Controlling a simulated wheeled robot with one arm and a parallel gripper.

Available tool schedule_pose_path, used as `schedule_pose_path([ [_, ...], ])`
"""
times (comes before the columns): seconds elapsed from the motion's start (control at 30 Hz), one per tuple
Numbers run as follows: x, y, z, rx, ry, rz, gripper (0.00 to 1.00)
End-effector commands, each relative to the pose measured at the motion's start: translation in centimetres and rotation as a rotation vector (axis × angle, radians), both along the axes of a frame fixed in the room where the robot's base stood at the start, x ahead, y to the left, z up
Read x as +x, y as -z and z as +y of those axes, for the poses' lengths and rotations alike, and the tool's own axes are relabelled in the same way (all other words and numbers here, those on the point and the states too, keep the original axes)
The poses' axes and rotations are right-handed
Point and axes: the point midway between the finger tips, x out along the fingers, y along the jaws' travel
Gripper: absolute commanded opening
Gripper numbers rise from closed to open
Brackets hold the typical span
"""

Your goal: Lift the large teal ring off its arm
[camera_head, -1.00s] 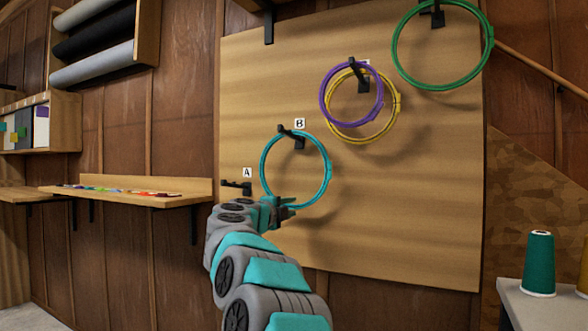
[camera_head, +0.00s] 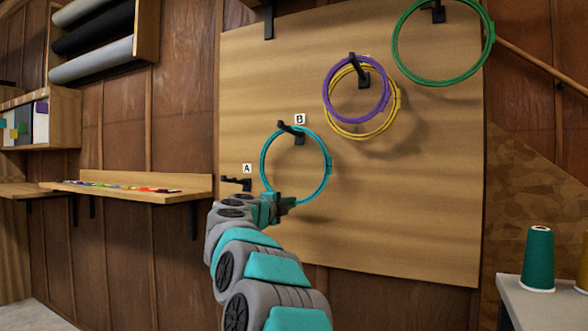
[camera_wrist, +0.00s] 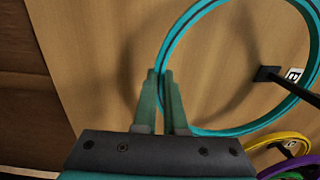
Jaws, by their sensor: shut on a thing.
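The large teal ring (camera_head: 327,166) hangs around the black arm labelled B (camera_head: 292,131) on the wooden board. In the wrist view the teal ring (camera_wrist: 235,130) passes between the fingers, and the arm (camera_wrist: 290,85) shows inside it, near its far side. My gripper (camera_head: 284,204) is at the ring's lower left edge in the head view. In the wrist view my gripper (camera_wrist: 162,78) is shut on the ring's rim.
Arm A (camera_head: 236,184) is empty, left of the ring. A purple ring (camera_head: 385,95) and a yellow ring (camera_head: 397,105) share an arm up right. A green ring (camera_head: 489,45) hangs higher. A shelf (camera_head: 130,194) juts out at left. The lower board is clear.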

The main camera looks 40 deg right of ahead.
Motion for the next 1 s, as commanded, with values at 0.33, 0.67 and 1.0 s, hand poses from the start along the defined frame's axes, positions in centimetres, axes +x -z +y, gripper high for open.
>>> schedule_pose_path([
  [0.33,0.1,-0.8,0.0,0.002,-0.001,0.001,0.00],
  [0.67,0.0,-1.6,0.0,0.001,0.000,0.000,0.00],
  [1.0,-0.4,-1.7,1.3,0.001,-0.003,0.002,0.00],
])
